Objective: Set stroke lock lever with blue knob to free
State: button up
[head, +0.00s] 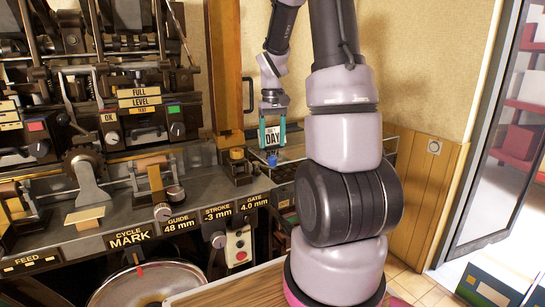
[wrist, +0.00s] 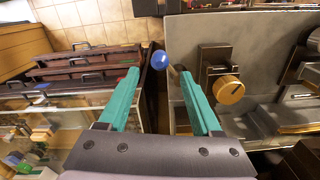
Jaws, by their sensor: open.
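The stroke lock lever's round blue knob (wrist: 159,59) shows in the wrist view, just ahead of and between my fingertips. A short pale stem (wrist: 172,71) runs from it towards the right finger. In the head view the blue knob (head: 272,160) is small, just below my fingertips. My gripper (head: 272,147) has teal fingers pointing down at the right end of the press bench. In the wrist view my gripper (wrist: 159,76) is open, one finger on each side of the knob's line, with nothing held. The lever's base and setting marks are not clear.
A brass-coloured round knob (wrist: 228,89) on a dark bracket stands right of my right finger. A STROKE plate (head: 217,213) is on the bench front. An orange post (head: 224,65) stands left of my gripper.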

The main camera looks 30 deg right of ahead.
notch_tip(320, 180, down, 6)
dwell(0.4)
grip_shut()
dwell(1.2)
